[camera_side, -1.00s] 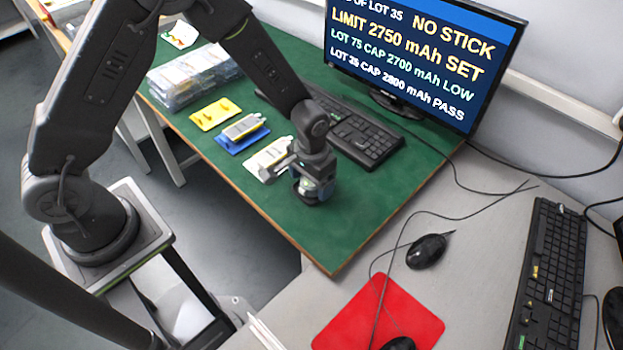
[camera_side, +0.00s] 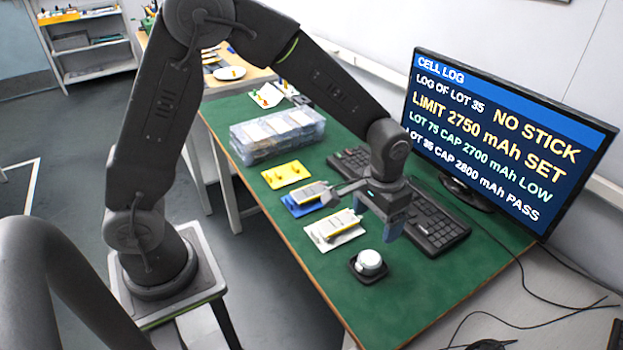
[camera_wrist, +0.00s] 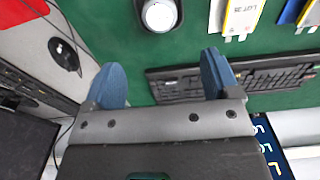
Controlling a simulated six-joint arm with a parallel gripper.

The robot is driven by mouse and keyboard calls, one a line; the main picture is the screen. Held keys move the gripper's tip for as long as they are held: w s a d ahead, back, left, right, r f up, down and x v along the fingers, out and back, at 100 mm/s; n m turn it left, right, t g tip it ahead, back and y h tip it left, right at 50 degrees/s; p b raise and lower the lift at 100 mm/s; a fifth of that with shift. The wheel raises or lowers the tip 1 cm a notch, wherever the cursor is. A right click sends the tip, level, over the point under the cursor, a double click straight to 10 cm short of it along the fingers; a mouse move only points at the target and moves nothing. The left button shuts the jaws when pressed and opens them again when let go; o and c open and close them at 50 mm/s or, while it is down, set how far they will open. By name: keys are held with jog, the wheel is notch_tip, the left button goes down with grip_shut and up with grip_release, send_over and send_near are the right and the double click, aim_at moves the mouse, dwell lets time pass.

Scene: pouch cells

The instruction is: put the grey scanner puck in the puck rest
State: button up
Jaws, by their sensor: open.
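The grey scanner puck (camera_side: 369,261), with a pale top, sits upright in the small black puck rest (camera_side: 368,279) on the green mat. In the wrist view, the puck (camera_wrist: 160,14) is at the top edge, partly cut off, with the dark rest around it. My gripper (camera_side: 382,221) is above the mat, up and behind the puck, apart from it. Its two blue fingers are spread with nothing between them; in the wrist view the gripper (camera_wrist: 161,64) shows green mat and keyboard edge between the fingers.
Pouch cells lie on a white card (camera_side: 335,230), a blue card (camera_side: 304,205) and a yellow card (camera_side: 286,174) left of my gripper. A black keyboard (camera_side: 437,226) and monitor (camera_side: 505,140) stand to the right. A clear box (camera_side: 277,136) is behind. The mat's front is clear.

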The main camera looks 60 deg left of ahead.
jog(key=s+a+r+t, duration=0.1)
jog(key=s+a+r, duration=0.1)
jog(key=s+r, duration=0.3)
jog(key=s+a+r+t, duration=0.2)
jog(key=s+a+r, duration=0.1)
jog(key=r, duration=0.4)
jog(key=s+a+r+t, duration=0.2)
jog(key=s+a+r, duration=0.1)
jog(key=s, duration=0.7)
jog(key=shift+s+r+t, duration=0.25)
jog(key=shift+r+t, duration=0.05)
jog(key=shift+r, duration=0.45)
